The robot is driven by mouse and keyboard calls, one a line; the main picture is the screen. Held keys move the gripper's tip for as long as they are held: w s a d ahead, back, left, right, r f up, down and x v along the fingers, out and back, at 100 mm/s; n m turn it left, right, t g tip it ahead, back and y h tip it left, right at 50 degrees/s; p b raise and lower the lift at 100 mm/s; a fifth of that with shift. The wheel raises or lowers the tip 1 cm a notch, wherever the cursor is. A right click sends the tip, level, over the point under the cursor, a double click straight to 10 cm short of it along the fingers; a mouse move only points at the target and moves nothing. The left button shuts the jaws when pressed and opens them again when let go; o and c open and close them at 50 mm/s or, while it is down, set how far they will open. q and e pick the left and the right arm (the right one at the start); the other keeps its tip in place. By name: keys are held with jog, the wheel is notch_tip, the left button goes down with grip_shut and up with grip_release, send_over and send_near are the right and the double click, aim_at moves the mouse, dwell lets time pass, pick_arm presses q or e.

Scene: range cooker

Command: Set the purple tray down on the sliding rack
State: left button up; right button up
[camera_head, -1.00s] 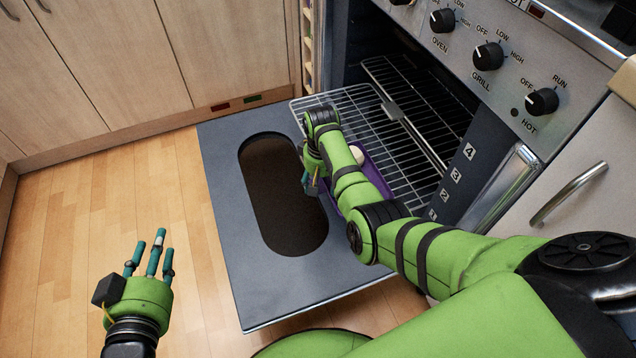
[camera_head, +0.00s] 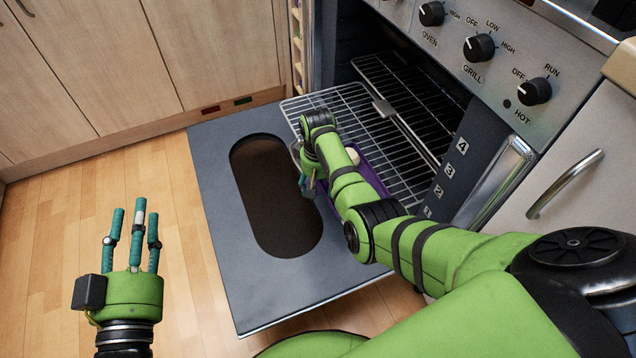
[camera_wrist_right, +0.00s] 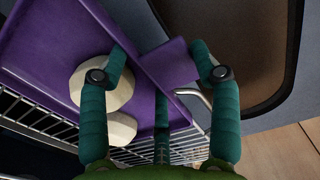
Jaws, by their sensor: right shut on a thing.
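The purple tray (camera_head: 375,178) shows in the head view beside my right arm, which hides most of it. In the right wrist view the tray (camera_wrist_right: 50,45) fills the upper left and carries two cream round pieces (camera_wrist_right: 98,82). My right gripper (camera_head: 308,188) is shut on the tray's edge, its teal fingers around a purple tab (camera_wrist_right: 170,63). The sliding rack (camera_head: 345,102) is a wire grid pulled partly out of the oven. The tray is over it; whether they touch I cannot tell. My left gripper (camera_head: 133,225) is open and empty above the floor, fingers extended.
The oven door (camera_head: 215,190) is folded down, with a dark oval window. Control knobs (camera_head: 480,47) are above the opening at the right. A cupboard door handle (camera_head: 565,183) sticks out at the right. Wooden cabinets (camera_head: 90,60) stand at the left; the floor before them is clear.

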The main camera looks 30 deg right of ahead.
pick_arm(q)
jog(key=shift+d+r, duration=0.1)
jog(key=shift+r, duration=0.15)
pick_arm(e)
jog(key=o, duration=1.6)
jog(key=shift+o, duration=0.2)
jog(key=shift+f, duration=0.1)
notch_tip(320, 180, up, 12)
